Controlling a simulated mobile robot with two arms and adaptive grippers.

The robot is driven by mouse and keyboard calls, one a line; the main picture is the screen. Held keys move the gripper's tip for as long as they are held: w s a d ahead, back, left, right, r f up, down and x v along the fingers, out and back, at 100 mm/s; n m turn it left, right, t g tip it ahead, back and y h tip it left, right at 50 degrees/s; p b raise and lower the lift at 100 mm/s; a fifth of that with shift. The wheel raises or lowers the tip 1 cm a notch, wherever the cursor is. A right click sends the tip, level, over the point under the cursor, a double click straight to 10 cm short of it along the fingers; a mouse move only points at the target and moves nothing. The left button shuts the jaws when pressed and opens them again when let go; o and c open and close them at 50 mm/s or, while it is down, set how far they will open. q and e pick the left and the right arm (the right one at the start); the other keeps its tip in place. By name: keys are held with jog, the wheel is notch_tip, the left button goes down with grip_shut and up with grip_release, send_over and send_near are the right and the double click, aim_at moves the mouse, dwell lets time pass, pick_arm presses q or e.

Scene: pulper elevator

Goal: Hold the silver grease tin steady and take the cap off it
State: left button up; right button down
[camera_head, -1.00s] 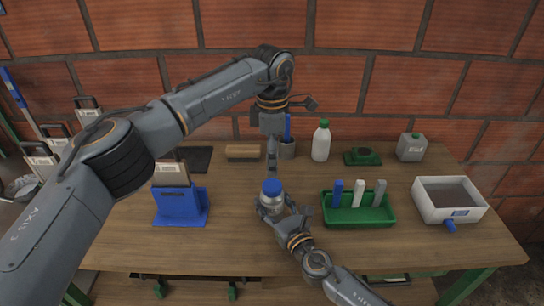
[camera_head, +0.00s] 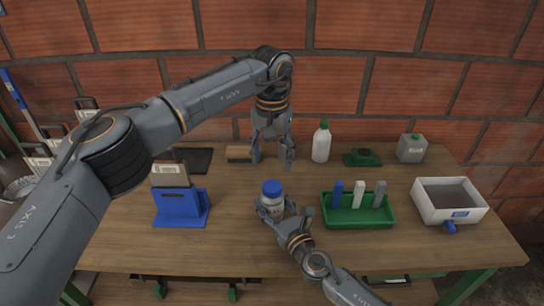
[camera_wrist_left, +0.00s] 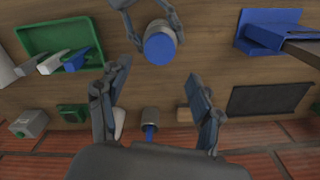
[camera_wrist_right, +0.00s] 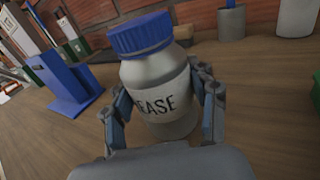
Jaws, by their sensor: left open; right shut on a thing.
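The silver grease tin (camera_head: 271,203) stands upright on the wooden table, with its blue cap (camera_head: 272,188) on top. In the right wrist view the tin (camera_wrist_right: 160,88) shows part of its label, "EASE", and the ribbed blue cap (camera_wrist_right: 140,34) sits on its neck. My right gripper (camera_head: 276,210) is shut around the tin's body, a finger on each side. My left gripper (camera_head: 272,164) is open and empty, pointing down behind and above the tin. In the left wrist view its fingers (camera_wrist_left: 158,92) are spread apart and the blue cap (camera_wrist_left: 159,49) lies beyond them.
A green tray (camera_head: 358,217) with several coloured sticks is right of the tin. A white box (camera_head: 449,202) stands farther right, a blue holder (camera_head: 181,206) left.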

aim_at(272, 186)
pick_arm(q)
jog(key=shift+f, duration=4)
pick_arm(e)
jog(key=shift+f, duration=0.1)
pick_arm(q)
jog(key=shift+c, duration=0.4)
